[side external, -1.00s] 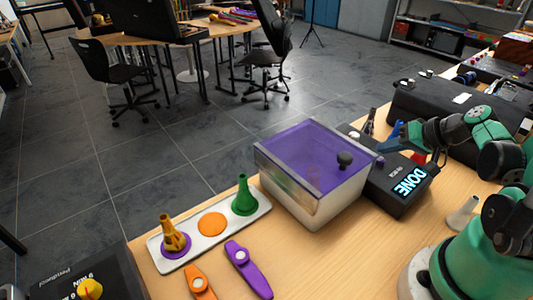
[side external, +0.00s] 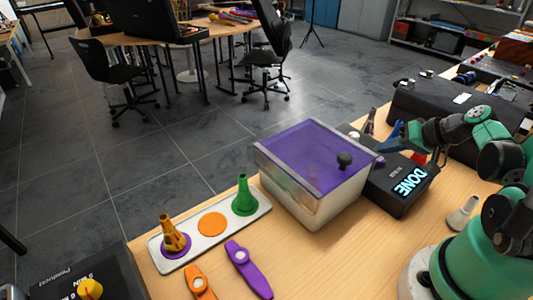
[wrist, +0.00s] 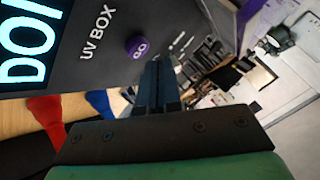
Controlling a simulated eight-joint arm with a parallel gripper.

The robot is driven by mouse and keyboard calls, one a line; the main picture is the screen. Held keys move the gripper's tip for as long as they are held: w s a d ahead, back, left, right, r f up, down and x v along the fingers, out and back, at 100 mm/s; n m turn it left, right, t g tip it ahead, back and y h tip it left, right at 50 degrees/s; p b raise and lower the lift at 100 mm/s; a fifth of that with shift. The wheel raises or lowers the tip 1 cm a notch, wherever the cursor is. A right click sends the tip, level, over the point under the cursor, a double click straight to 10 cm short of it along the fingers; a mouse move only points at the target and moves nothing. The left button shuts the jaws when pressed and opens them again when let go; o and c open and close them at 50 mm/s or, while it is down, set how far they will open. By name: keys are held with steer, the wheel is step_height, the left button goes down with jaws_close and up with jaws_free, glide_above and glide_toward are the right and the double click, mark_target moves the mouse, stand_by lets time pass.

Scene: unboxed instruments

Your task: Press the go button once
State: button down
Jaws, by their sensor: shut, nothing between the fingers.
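The go button (wrist: 138,46) is a round purple knob marked GO on the dark UV box panel (wrist: 95,72) in the wrist view. The box's lit display (side external: 410,181) reads DONE in the side view. My gripper (wrist: 158,68) is shut and empty, its dark fingertips close to the button's lower right in the wrist view. I cannot tell whether they touch it.
A clear bin with a purple lid (side external: 315,160) and black knob stands left of the control unit. Orange (side external: 200,283) and purple (side external: 248,268) kazoo-like items lie in front.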

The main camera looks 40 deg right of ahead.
mark_target(381, 162)
steer(key=shift+r, duration=0.1)
steer(key=shift+r, duration=2.4)
steer(key=shift+w+a+f+n+g, duration=0.15)
steer(key=shift+a+f+n+g, duration=0.15)
steer(key=shift+a+g, duration=0.1)
steer(key=a+n+g+h, duration=0.1)
steer(key=n, duration=0.1)
steer(key=w+a+f+n+g+h, duration=0.1)
steer(key=a+n+g, duration=0.1)
steer(key=shift+w+f+n, duration=0.1)
steer(key=shift+w+n, duration=0.05)
steer(key=shift+n, duration=0.15)
steer(key=n, duration=0.1)
steer(key=w+a+r+n+h, duration=0.1)
steer(key=n+h, duration=0.1)
steer(key=shift+w+a+r+n, duration=0.3)
steer(key=shift+w+a+n, duration=0.05)
steer(key=shift+n, duration=0.05)
steer(key=a+y, duration=0.1)
steer(key=a, duration=0.2)
steer(key=a+r+t+y, duration=0.1)
steer(key=a, duration=0.2)
steer(key=a+r+m+y, duration=0.1)
steer(key=a, duration=0.2)
steer(key=shift+w+r+t, duration=0.15)
steer(key=shift+r+t, duration=0.05)
steer(key=shift+t, duration=0.2)
steer(key=shift+d, duration=0.1)
